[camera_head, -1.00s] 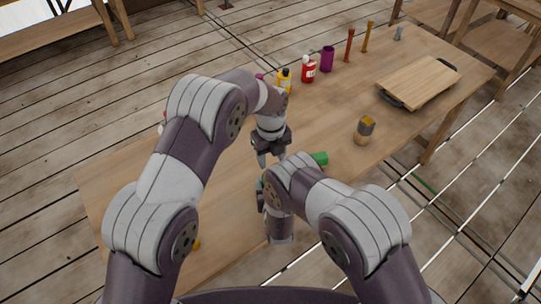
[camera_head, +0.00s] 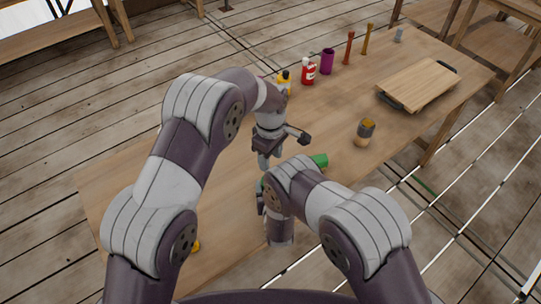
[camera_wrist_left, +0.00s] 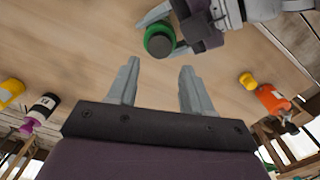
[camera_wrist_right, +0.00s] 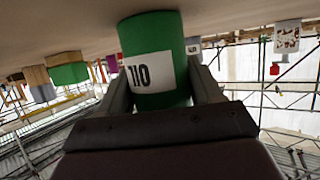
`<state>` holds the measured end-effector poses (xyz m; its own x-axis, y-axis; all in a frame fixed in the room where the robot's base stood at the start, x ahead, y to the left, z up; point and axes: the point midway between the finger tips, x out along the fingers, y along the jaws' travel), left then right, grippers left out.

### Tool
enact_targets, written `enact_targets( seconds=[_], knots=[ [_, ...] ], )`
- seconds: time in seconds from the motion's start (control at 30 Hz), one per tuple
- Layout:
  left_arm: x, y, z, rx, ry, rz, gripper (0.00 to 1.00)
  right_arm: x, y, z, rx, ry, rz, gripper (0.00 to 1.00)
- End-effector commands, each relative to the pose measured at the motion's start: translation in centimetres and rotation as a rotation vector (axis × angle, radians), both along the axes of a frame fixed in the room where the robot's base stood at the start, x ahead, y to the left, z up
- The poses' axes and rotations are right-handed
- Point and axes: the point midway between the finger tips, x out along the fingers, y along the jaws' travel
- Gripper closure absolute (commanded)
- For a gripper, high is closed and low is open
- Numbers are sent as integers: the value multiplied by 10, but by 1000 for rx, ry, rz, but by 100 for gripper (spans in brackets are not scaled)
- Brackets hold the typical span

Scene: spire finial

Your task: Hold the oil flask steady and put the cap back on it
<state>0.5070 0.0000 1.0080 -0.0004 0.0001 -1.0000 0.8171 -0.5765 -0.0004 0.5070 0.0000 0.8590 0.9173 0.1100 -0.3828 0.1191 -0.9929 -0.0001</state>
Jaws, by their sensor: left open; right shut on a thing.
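The oil flask (camera_wrist_right: 160,65) is a green cylinder with a white label, in the right wrist view. My right gripper (camera_wrist_left: 170,28) is shut around its sides. The left wrist view shows its round dark top inside a green rim (camera_wrist_left: 160,40), with no cap visible on it. In the head view my arm mostly hides the flask. My left gripper (camera_wrist_left: 158,70) is open and empty above the table, close to the flask. A small yellow piece (camera_wrist_left: 247,80) lies on the table; it also shows in the head view (camera_head: 195,246). I cannot tell whether it is the cap.
Another green piece (camera_head: 319,161) lies right of my right arm. A grey-and-wood jar (camera_head: 365,132) and a wooden board (camera_head: 418,85) stand farther right. A red bottle (camera_head: 308,71) and purple cup (camera_head: 327,61) line the far edge. The front-left tabletop is mostly clear.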

Motion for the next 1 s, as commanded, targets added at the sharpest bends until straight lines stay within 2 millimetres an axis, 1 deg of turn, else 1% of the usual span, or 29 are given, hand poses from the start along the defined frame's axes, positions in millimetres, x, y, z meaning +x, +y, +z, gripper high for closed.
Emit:
enact_targets(
  seconds=[0.13,0.37,0.47,0.57,0.8,0.9,1.0],
  knots=[
    [0,0,0,0,0,68,50,0,0,0,0,0,0,100],
    [0,0,0,0,0,67,50,0,0,0,0,0,0,100],
    [0,0,-5,1,1,66,50,0,0,0,0,0,0,100],
    [0,0,-17,1,2,66,50,0,0,0,0,0,0,100],
    [0,0,-57,1,1,65,50,0,0,0,0,0,0,100],
    [0,0,-69,1,1,65,50,0,0,0,0,0,0,100],
    [0,0,-77,-1,-1,65,50,0,0,0,0,0,0,100]
  ],
)
